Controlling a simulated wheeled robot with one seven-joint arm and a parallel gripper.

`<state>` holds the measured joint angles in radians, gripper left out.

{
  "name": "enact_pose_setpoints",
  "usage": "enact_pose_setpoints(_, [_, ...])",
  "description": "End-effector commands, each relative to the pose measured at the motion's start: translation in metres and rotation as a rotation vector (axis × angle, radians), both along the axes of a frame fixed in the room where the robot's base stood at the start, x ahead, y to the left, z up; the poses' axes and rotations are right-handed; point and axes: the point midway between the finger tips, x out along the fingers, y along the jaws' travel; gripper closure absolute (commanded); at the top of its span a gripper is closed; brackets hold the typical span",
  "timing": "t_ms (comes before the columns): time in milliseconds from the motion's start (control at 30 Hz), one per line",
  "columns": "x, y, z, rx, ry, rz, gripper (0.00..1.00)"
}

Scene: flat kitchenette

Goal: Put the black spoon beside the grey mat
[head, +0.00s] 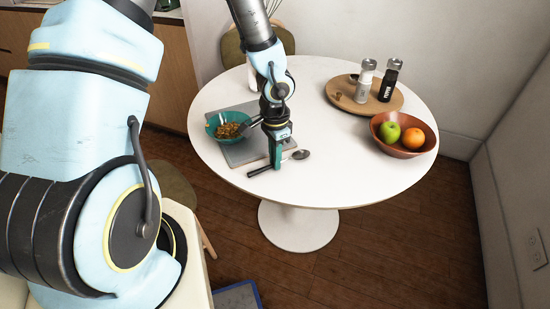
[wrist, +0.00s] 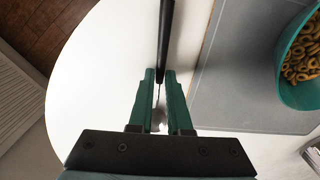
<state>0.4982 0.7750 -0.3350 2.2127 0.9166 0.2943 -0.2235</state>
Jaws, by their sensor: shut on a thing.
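My gripper (head: 276,163) points down at the front of the round white table and is shut on the black spoon (head: 260,171). In the head view the spoon's handle sticks out left of the fingers and its bowl end out right. In the wrist view the dark handle (wrist: 165,38) runs forward from between my fingertips (wrist: 160,78). The grey mat (head: 243,154) lies just behind the spoon; it also shows in the wrist view (wrist: 228,85). A narrow white strip separates handle and mat. The spoon is at or very near the tabletop; I cannot tell whether it touches.
A teal bowl of ring-shaped cereal (head: 212,121) stands on the mat. A round wooden board (head: 344,98) with two shakers is at the back right. A brown bowl (head: 403,151) holds a green apple and an orange. The table's front middle (head: 330,185) is clear.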

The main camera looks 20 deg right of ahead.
Motion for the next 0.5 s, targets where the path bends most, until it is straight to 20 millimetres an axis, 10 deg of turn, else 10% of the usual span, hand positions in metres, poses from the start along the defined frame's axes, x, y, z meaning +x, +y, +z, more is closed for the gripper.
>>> enact_pose_setpoints(133, [0.0,0.0,-0.0039,0.0,0.0,0.0,1.0])
enact_pose_setpoints(200, [0.0,0.0,-0.0026,0.0,0.0,0.0,0.78])
enact_pose_setpoints(500, [0.0,0.0001,-0.0024,0.0,0.0,0.0,0.54])
